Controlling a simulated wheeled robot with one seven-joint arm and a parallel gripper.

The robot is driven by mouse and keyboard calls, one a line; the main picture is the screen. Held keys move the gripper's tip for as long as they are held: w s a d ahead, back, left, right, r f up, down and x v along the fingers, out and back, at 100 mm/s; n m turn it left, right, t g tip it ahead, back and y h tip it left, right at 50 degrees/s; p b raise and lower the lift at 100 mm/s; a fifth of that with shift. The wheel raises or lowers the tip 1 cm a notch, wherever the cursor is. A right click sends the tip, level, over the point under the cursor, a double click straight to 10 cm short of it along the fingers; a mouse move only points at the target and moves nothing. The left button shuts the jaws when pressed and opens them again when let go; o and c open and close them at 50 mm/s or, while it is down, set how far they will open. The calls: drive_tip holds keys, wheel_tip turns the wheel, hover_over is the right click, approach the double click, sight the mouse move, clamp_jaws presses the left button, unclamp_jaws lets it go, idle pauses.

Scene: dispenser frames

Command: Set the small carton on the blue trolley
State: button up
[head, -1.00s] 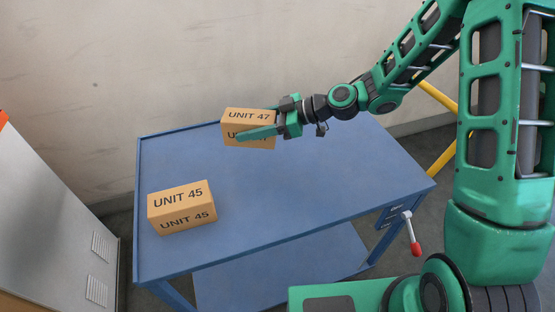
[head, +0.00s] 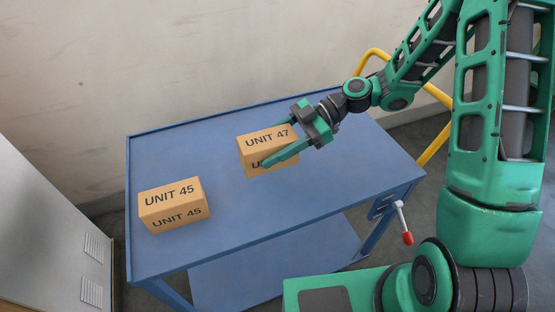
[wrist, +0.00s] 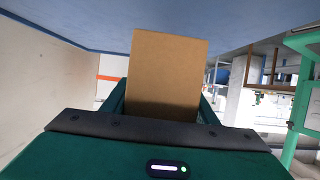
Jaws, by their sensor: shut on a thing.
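The small carton marked UNIT 47 (head: 258,143) is a tan box between the fingers of my gripper (head: 272,146). My gripper is shut on it from the right, one finger along its near side and one along its far side. The carton is roughly level, over the back middle of the blue trolley top (head: 325,185); I cannot tell whether its underside touches. In the wrist view the carton's plain brown face (wrist: 168,70) fills the middle, between the green fingers. The trolley top (wrist: 215,22) shows there along the upper edge.
Another tan carton, marked UNIT 45 (head: 172,204), sits on the trolley's front left. The trolley top between and right of the cartons is clear. A grey cabinet (head: 50,225) stands at left, a crank with a red knob (head: 404,225) at the trolley's right.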

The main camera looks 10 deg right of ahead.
drive_tip(key=shift+s+d+f, duration=0.1)
drive_tip(key=shift+d+f, duration=0.5)
drive_tip(key=shift+d, duration=0.35)
drive_tip(key=shift+f, duration=2)
drive_tip(key=o, duration=1.4)
drive_tip(key=v, duration=1.2)
drive_tip(key=shift+r, duration=0.1)
